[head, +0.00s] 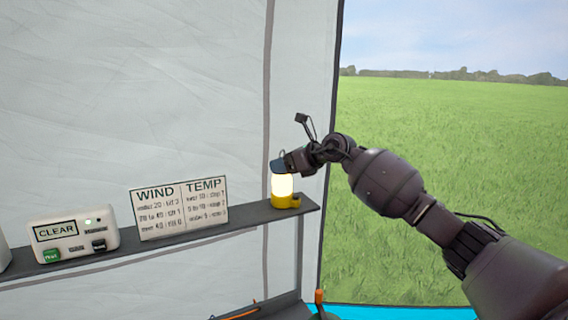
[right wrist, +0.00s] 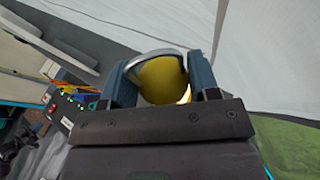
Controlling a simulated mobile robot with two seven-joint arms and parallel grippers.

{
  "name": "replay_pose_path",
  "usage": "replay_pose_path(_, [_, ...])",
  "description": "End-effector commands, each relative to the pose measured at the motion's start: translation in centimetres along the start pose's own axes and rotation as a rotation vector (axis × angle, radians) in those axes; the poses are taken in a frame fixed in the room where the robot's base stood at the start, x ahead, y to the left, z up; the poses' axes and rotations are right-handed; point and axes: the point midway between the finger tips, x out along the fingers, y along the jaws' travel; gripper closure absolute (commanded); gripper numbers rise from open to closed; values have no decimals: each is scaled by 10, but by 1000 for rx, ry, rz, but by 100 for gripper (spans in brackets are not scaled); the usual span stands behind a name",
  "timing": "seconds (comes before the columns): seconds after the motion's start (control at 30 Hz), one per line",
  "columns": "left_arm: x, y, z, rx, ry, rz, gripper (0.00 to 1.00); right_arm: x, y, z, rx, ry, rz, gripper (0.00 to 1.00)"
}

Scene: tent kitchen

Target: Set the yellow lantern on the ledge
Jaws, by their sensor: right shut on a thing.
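The yellow lantern (head: 283,188) stands upright at the right end of the dark ledge (head: 160,240) in the head view, its middle glowing. Its yellow base appears to touch the ledge top. My right gripper (head: 280,165) is at the top of the lantern, shut on it. In the right wrist view the lantern's yellow top (right wrist: 160,78) and grey handle lie between the two blue fingers of my right gripper (right wrist: 165,85). My left gripper is in neither view.
On the ledge left of the lantern stand a WIND and TEMP sign (head: 180,208) and a white box marked CLEAR (head: 75,233). The tent wall (head: 130,90) is behind. A lower dark surface (head: 270,306) shows below. Open grass lies to the right.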

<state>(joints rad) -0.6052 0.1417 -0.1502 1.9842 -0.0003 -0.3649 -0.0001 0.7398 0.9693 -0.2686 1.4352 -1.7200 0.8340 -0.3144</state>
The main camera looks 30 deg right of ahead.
Motion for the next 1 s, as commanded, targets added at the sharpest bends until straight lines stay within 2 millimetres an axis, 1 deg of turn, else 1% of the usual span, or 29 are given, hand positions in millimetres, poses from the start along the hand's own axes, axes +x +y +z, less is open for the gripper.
replay_pose_path(0.07, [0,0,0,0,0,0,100,-1,0,2,-1,-3,0,100])
replay_pose_path(0.2, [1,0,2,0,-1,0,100,0,0,-1,-1,-3,0,100])
replay_pose_path(0.23, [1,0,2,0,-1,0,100,1,0,-3,0,1,0,43])
replay_pose_path(0.3, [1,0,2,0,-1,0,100,1,0,-2,0,0,0,32])
replay_pose_path(0.4, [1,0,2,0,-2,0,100,1,0,-2,0,0,0,19])
replay_pose_path(0.77, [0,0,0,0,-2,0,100,-2,0,1,0,0,-1,19])
replay_pose_path(0.87, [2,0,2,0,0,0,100,-12,-1,0,-1,-1,-2,19])
replay_pose_path(1.0, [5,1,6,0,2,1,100,-36,-1,-2,-2,1,-3,19])
